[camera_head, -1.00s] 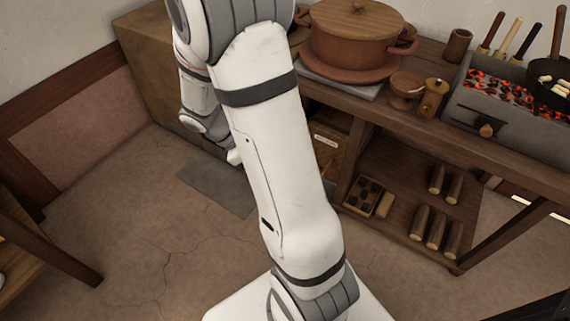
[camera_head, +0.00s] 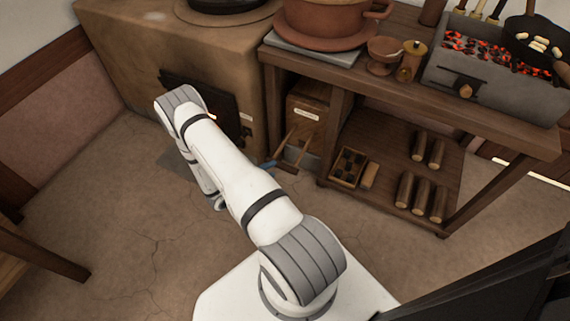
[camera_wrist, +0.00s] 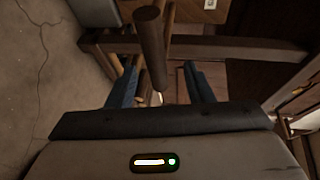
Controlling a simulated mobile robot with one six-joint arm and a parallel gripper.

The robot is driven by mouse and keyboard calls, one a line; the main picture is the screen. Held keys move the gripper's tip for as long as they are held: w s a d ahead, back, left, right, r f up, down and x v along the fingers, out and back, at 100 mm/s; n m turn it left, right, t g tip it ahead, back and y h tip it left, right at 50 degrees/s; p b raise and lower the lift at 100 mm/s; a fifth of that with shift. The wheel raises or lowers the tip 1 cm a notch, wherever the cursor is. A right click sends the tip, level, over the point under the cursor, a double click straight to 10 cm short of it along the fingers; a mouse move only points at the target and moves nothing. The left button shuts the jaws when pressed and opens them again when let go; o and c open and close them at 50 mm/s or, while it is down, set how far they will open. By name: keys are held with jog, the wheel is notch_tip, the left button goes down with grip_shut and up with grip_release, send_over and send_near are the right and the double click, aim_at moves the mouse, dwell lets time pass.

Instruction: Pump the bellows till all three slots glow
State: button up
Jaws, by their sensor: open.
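A wooden box with a pale label (camera_head: 306,115) stands under the counter beside the stove; I take it to be the bellows. A wooden frame with a crossbar handle (camera_head: 287,169) sticks out from its front. In the wrist view a dark round handle bar (camera_wrist: 152,42) lies between the blue fingers of my open gripper (camera_wrist: 159,70), nearer the left one; contact cannot be told. In the head view one blue fingertip (camera_head: 269,163) shows beside the handle; my arm hides the rest.
The clay stove (camera_head: 140,70) stands at the left. The counter (camera_head: 480,127) holds a lidded pot (camera_head: 318,20), a small cup and a charcoal grill (camera_head: 490,85). Logs (camera_head: 421,193) and a divided box (camera_head: 347,167) lie on the shelf below.

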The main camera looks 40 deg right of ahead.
aim_at(282, 165)
jog(key=shift+d+f+n, duration=0.2)
jog(key=shift+f+n, duration=0.1)
jog(key=shift+f, duration=0.1)
jog(key=d+b, duration=0.1)
jog(key=d, duration=0.2)
jog(key=d+f+b, duration=0.1)
jog(key=d, duration=0.2)
jog(key=shift+s+f, duration=0.1)
jog(key=shift+d, duration=0.65)
jog(key=shift+c, duration=0.5)
grip_shut()
